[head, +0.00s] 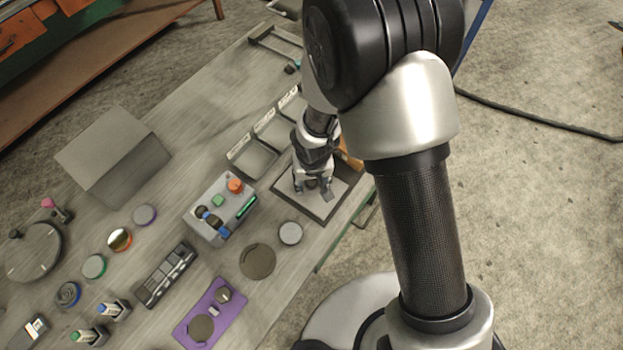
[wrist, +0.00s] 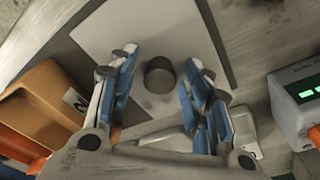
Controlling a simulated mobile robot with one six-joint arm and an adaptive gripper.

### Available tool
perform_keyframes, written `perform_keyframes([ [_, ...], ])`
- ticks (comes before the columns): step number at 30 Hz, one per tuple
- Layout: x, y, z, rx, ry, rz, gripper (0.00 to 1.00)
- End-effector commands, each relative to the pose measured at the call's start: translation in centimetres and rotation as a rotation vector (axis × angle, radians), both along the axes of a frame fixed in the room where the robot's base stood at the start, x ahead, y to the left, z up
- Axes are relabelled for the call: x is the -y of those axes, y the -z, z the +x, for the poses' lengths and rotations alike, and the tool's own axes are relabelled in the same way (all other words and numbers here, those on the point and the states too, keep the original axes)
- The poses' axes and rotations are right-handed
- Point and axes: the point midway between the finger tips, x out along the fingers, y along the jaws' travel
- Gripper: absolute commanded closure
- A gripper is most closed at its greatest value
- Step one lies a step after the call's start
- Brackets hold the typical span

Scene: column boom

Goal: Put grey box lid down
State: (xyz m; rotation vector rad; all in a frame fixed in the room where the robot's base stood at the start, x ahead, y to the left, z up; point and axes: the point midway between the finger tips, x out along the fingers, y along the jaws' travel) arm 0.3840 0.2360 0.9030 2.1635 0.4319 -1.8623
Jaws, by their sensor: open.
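The grey box lid (head: 316,209) is a flat, light grey square plate with a darker edge in the head view. It lies flat at the table's right side, under my gripper (head: 313,189). In the wrist view the lid (wrist: 165,35) has a short dark round knob (wrist: 159,76) in its middle. My gripper is open, with one blue-padded finger on each side of the knob and gaps between. The lid's near part is hidden by my gripper in the wrist view.
A grey box (head: 115,155) stands at the left of the table. A button panel with a green display (head: 220,208) and open grey trays (head: 255,160) are close to the lid. An orange bin (wrist: 45,100) is beside it. A pale disc (head: 290,233) lies in front.

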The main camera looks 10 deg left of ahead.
Motion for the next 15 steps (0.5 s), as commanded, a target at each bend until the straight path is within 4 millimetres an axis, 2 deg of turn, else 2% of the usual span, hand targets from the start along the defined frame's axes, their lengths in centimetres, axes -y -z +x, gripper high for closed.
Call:
perform_keyframes([
  [7, 0.0, -0.9, 0.0, 0.002, 0.000, 0.001, 0.55],
  [15, 0.2, -6.6, -0.7, 0.005, 0.001, 0.003, 0.55],
])
